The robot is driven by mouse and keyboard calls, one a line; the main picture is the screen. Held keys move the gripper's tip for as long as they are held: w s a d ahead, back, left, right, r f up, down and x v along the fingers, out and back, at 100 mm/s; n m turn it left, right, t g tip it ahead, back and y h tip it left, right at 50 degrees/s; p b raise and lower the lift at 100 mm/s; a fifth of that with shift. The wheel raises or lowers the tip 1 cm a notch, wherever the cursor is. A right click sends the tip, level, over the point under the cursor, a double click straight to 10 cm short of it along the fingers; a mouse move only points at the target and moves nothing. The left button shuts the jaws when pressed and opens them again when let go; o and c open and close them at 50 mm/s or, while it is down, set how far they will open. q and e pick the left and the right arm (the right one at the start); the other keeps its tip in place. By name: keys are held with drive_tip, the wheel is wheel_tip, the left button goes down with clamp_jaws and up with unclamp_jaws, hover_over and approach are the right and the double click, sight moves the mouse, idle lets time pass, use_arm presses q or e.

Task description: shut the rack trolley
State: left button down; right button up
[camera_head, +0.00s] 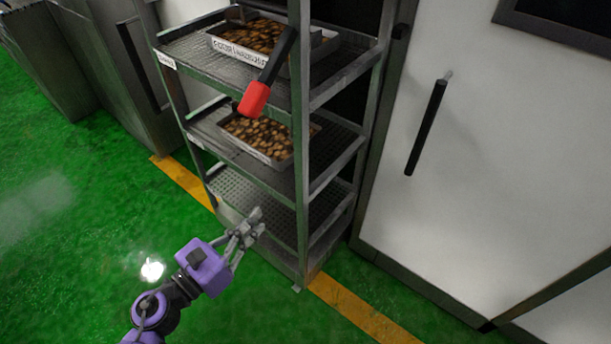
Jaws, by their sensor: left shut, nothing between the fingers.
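The rack trolley (302,180) is a tall grey metal frame with several perforated shelves, standing in front of a dark opening. White trays of brown pieces sit on its upper shelf (262,38) and middle shelf (262,138). A black handle with a red end (255,98) hangs at an angle across the trolley's front. My left gripper (255,222) is shut and empty, in front of the lower shelf; I cannot tell whether it touches the trolley. My right gripper is out of view.
A white door (480,160) with a black bar handle (427,125) stands right of the trolley. Grey cabinets (50,50) stand at the left. A yellow line (360,312) crosses the green floor (80,220), which is clear at the left.

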use_arm(q)
drive_tip(key=p, duration=0.3)
approach(300, 178)
drive_tip(key=x, duration=0.5)
drive_tip(key=shift+w+d+r, duration=0.2)
drive_tip(key=shift+d+r, duration=0.05)
drive_tip(key=shift+w+d+f, duration=0.1)
drive_tip(key=shift+w+d, duration=0.25)
drive_tip(key=shift+w, duration=0.1)
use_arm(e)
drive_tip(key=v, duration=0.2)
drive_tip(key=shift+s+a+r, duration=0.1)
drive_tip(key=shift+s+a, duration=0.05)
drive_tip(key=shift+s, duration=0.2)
use_arm(q)
drive_tip(key=shift+w+d, duration=0.1)
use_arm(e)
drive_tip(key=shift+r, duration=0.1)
